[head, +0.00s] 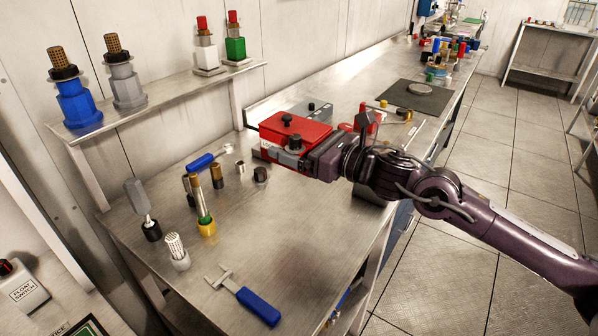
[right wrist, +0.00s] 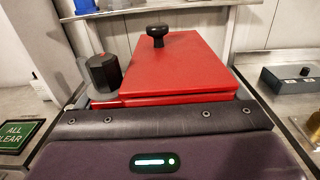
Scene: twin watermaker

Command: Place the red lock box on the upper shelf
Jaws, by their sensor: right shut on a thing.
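The red lock box (head: 298,130) has a red lid with a black knob and is at the middle of the head view, over the workbench. My right gripper (head: 300,160) is shut on the near side of the red lock box. In the right wrist view the red lock box (right wrist: 172,68) fills the space just past the gripper, lid up and roughly level. I cannot tell whether its base touches the bench. The upper shelf (head: 165,92) runs along the wall at the upper left, above the bench. My left gripper is not in view.
On the shelf stand blue (head: 77,100) and grey (head: 124,85) fittings at the left, and white (head: 207,55) and green (head: 235,47) ones at the right, with bare shelf between. Several tools and fittings, including a blue-handled tool (head: 258,306), lie on the workbench (head: 310,235). A grey box (head: 312,109) is behind the lock box.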

